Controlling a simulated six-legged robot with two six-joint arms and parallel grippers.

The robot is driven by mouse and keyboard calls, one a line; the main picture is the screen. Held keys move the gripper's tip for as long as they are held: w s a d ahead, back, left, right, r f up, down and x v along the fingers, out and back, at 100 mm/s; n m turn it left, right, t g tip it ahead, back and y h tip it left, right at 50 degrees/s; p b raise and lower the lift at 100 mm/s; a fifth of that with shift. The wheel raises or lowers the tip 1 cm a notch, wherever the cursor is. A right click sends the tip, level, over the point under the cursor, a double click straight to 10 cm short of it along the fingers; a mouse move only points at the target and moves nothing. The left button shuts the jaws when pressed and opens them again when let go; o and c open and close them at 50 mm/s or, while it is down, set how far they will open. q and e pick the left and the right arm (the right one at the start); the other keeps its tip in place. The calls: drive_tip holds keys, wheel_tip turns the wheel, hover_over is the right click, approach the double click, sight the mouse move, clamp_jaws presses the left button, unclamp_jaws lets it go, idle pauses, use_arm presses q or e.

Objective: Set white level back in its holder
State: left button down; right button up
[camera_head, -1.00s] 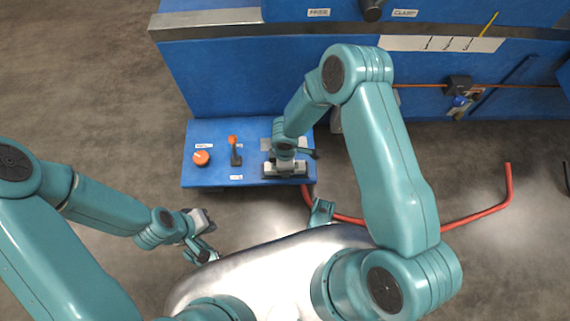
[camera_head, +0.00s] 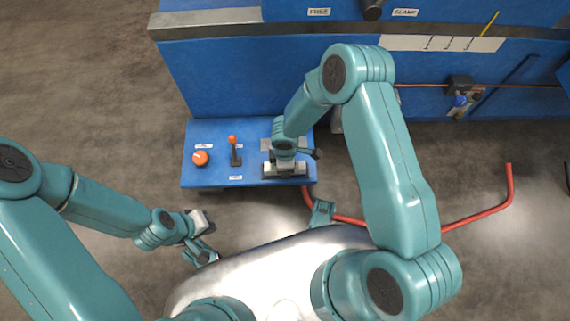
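The white level (camera_head: 299,168) is a small pale bar at the right end of the blue console. It sits in or just over a dark holder (camera_head: 284,177), partly hidden by my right gripper. I cannot tell whether it is fully seated. My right gripper (camera_head: 285,163) points down at the middle of the level, and its fingers are too small and covered to show whether they grip it. My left gripper (camera_head: 208,238) is open and empty over the floor, in front of the console and away from the level.
The blue console (camera_head: 216,175) carries an orange knob (camera_head: 200,158) and an orange-tipped lever (camera_head: 234,150) left of the holder. A blue bench wall (camera_head: 230,85) rises behind.

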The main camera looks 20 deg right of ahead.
use_arm(q)
drive_tip(key=shift+f, duration=0.1)
use_arm(e)
drive_tip(key=shift+f, duration=0.4)
drive_tip(key=o, duration=1.3)
drive_tip(key=shift+c, duration=0.2)
use_arm(q)
drive_tip(key=shift+w+t, duration=0.8)
drive_tip(key=shift+w, duration=1.3)
use_arm(e)
drive_tip(key=shift+r+p, duration=2.75)
drive_tip(key=shift+r, duration=1.35)
drive_tip(key=shift+r+p, duration=0.95)
drive_tip(key=shift+r, duration=0.35)
use_arm(q)
drive_tip(key=s+r+g+p, duration=0.1)
drive_tip(key=s+r+g, duration=0.1)
drive_tip(key=s+r, duration=0.3)
wheel_tip(320, 180, up, 4)
drive_tip(key=shift+s+d+f+p, duration=0.1)
drive_tip(key=shift+s+d+p, duration=0.05)
drive_tip(key=shift+d+p, duration=0.15)
use_arm(e)
wheel_tip(320, 180, up, 2)
drive_tip(key=shift+r, duration=0.15)
drive_tip(key=shift+d, duration=0.15)
